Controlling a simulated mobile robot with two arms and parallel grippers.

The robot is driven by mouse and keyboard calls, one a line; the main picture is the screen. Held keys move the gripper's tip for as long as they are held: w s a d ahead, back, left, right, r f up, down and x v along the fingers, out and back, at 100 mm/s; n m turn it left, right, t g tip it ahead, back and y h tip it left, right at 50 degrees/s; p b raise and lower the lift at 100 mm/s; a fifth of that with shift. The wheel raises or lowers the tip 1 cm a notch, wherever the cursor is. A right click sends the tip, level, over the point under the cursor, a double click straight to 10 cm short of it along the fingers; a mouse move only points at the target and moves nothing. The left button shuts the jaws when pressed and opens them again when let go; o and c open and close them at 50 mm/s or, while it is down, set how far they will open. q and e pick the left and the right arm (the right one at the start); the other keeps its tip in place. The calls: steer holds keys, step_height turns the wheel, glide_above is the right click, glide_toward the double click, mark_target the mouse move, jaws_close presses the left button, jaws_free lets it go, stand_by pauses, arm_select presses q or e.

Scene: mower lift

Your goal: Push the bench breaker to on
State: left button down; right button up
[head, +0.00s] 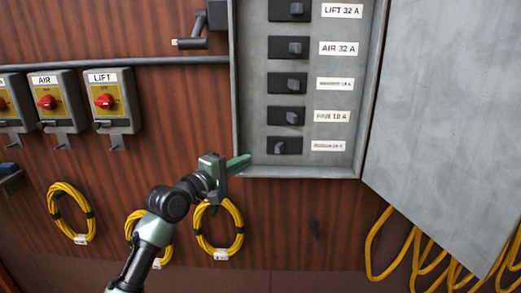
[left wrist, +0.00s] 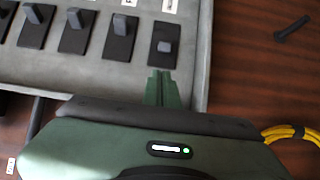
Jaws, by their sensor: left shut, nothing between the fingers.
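A grey breaker panel (head: 257,95) holds a column of black switches with white labels. The bottom breaker (head: 278,147) has a blurred label (head: 328,146); I cannot read for sure whether it says bench. Its toggle sits to the left, while those above sit to the right. In the left wrist view this breaker (left wrist: 164,47) is the rightmost one, its toggle set differently from its neighbours. My left gripper (head: 244,161) is shut and empty, its green fingertips (left wrist: 161,76) close to the near edge of that breaker. Contact cannot be told. My right gripper is not in view.
The open panel door (head: 445,110) stands at the right. Above the bottom breaker are the FAN breaker (head: 287,116) and AIR breaker (head: 288,48). Red-knobbed switch boxes (head: 105,101) and yellow cable coils (head: 70,212) hang at the left. Yellow cables (head: 410,245) hang below the door.

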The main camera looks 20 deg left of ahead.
arm_select(q)
steer(key=shift+w, duration=0.1)
steer(key=p, duration=0.2)
glide_toward(276, 143)
steer(key=x, duration=0.3)
steer(key=shift+w+d, duration=0.1)
steer(key=shift+w, duration=0.1)
steer(key=shift+w+d, duration=0.15)
steer(key=shift+w, duration=0.35)
steer(key=shift+f, duration=0.1)
steer(key=shift+d+p, duration=0.1)
steer(key=shift+p, duration=0.2)
